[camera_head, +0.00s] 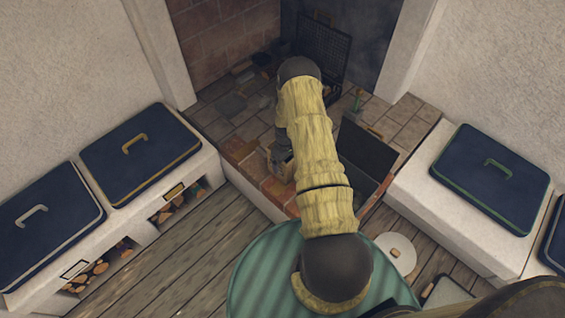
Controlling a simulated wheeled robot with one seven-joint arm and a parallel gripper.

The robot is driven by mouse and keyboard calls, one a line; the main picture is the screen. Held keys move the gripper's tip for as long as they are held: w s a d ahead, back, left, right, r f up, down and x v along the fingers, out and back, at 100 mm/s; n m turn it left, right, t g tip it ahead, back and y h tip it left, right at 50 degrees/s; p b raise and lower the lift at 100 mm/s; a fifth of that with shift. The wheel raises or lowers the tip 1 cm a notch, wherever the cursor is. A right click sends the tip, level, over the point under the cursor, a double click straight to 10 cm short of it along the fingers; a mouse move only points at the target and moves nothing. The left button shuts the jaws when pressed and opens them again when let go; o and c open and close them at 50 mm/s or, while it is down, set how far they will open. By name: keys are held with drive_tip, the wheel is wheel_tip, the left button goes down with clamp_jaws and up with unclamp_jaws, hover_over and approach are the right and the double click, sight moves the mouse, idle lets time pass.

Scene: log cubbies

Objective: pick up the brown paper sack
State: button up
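My arm reaches forward over the brick hearth (240,149), and its sleeved forearm covers much of the middle of the view. My gripper (281,152) shows only in part at the left side of the forearm, low over the hearth's front edge. A small tan-brown shape (279,169) sits right at the gripper there. It may be the brown paper sack, but it is mostly hidden and too small to be sure. I cannot see whether the fingers are open or shut, or whether they touch it.
A dark open box (367,150) stands right of my arm on the hearth. A dark grate (322,50) stands behind. Benches with blue lidded tops (141,153) (490,178) flank both sides, with logs in the left cubbies. A round pale disc (396,253) lies at lower right. Wood floor (185,255) is clear at left.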

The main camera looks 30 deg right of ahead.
idle(0.4)
drive_tip(key=shift+w+r, duration=0.1)
drive_tip(key=c, duration=1.2)
drive_tip(key=shift+o, duration=0.2)
wheel_tip(320, 180, up, 10)
drive_tip(key=shift+p, duration=0.5)
drive_tip(key=o, duration=0.3)
drive_tip(key=c, duration=0.3)
